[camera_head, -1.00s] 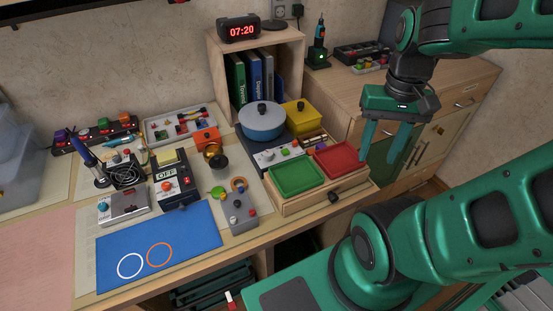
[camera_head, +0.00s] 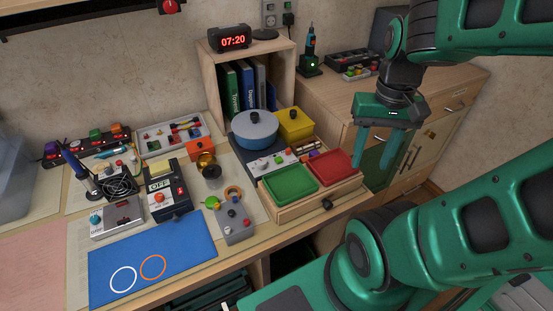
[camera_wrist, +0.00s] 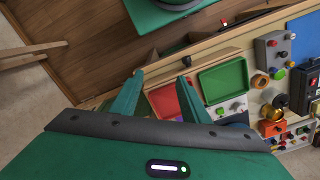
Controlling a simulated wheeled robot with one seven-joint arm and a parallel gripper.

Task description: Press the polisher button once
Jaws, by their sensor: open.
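Which device is the polisher is not labelled legibly. A grey control box (camera_head: 236,222) with red and dark knobs stands near the bench's front edge, with a green disc (camera_head: 212,202) and an orange ring (camera_head: 233,191) behind it. The box also shows at the upper right of the wrist view (camera_wrist: 272,50). A black device (camera_head: 168,195) marked OFF, with a red button, stands to its left. My gripper (camera_head: 372,166) is open and empty, in the air right of the red tray, well away from these devices. Its fingers also show in the wrist view (camera_wrist: 161,77).
A green tray (camera_head: 290,184) and a red tray (camera_head: 334,166) sit in a wooden drawer unit, between my gripper and the control box. A blue mat (camera_head: 190,246) lies at the front left. A cabinet (camera_head: 440,90) stands behind my gripper.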

